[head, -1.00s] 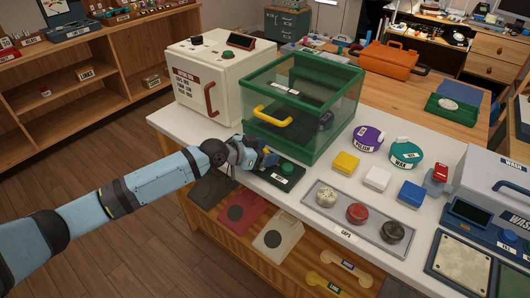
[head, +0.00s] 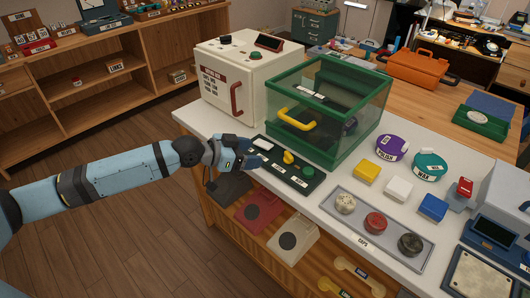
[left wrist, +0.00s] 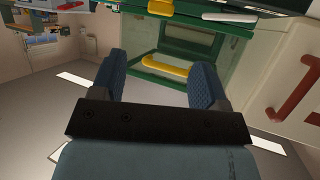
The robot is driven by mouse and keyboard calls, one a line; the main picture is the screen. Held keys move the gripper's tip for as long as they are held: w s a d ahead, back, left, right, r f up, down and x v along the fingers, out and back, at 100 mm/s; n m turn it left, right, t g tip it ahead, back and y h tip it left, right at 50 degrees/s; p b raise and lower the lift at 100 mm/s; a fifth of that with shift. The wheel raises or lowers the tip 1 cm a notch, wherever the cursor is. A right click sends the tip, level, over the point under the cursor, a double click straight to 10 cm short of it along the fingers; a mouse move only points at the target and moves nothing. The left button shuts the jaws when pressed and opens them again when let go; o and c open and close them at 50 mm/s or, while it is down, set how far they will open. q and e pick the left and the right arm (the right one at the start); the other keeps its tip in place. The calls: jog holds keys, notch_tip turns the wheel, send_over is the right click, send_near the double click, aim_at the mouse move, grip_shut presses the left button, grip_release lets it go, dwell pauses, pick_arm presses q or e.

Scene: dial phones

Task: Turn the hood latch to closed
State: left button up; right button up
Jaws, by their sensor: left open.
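The hood (head: 330,110) is a clear box with a green frame and a yellow bar handle (head: 296,117). A dark panel (head: 312,184) lies in front of it with a white label or switch, a yellow turning latch (head: 289,157) and a green button (head: 307,170). I cannot read which setting the latch points to. My left gripper (head: 250,154) is open and empty at the panel's left end, apart from the latch. In the left wrist view its two blue fingers (left wrist: 160,80) are spread, with the latch (left wrist: 160,7) beyond them at the top edge. My right gripper is out of view.
A cream cabinet (head: 219,85) with a red handle stands left of the hood. Right of the panel are coloured blocks, round containers and a grey tray (head: 378,211) of caps. Coloured bases stand on the shelf below the counter.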

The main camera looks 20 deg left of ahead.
pick_arm(q)
jog(key=shift+s+a+r, duration=0.25)
jog(key=shift+s+a, duration=0.15)
jog(key=shift+s, duration=0.05)
